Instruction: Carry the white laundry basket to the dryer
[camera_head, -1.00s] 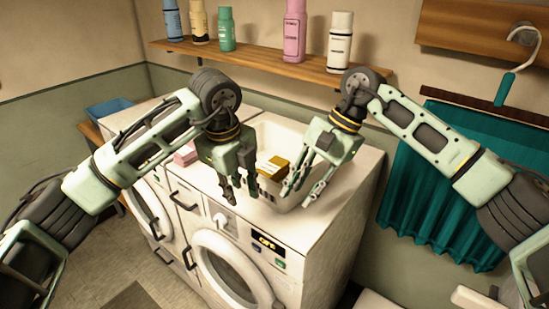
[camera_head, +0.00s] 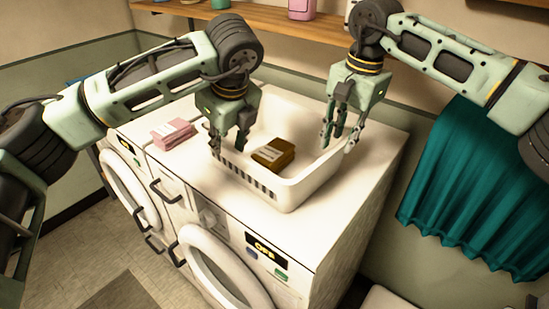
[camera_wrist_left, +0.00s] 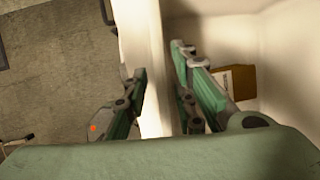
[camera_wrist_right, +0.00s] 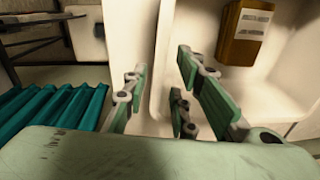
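The white laundry basket (camera_head: 298,193) sits on top of the right-hand front-loading machine (camera_head: 340,215), with a brown-yellow box (camera_head: 274,153) inside it. I cannot tell from the pictures which machine is the dryer. My left gripper (camera_head: 228,150) is open at the basket's left wall. In the left wrist view, that wall (camera_wrist_left: 150,70) passes between its spread fingers. My right gripper (camera_head: 338,146) is open at the basket's right wall. In the right wrist view, the rim (camera_wrist_right: 160,60) lies between its fingers. Neither gripper visibly pinches the wall.
A pink box (camera_head: 173,134) lies on the machine top left of the basket. A second front-loading machine (camera_head: 128,150) stands to the left. A wooden shelf (camera_head: 270,22) with bottles runs along the wall behind. A teal curtain (camera_head: 475,185) hangs at the right. The floor in front is clear.

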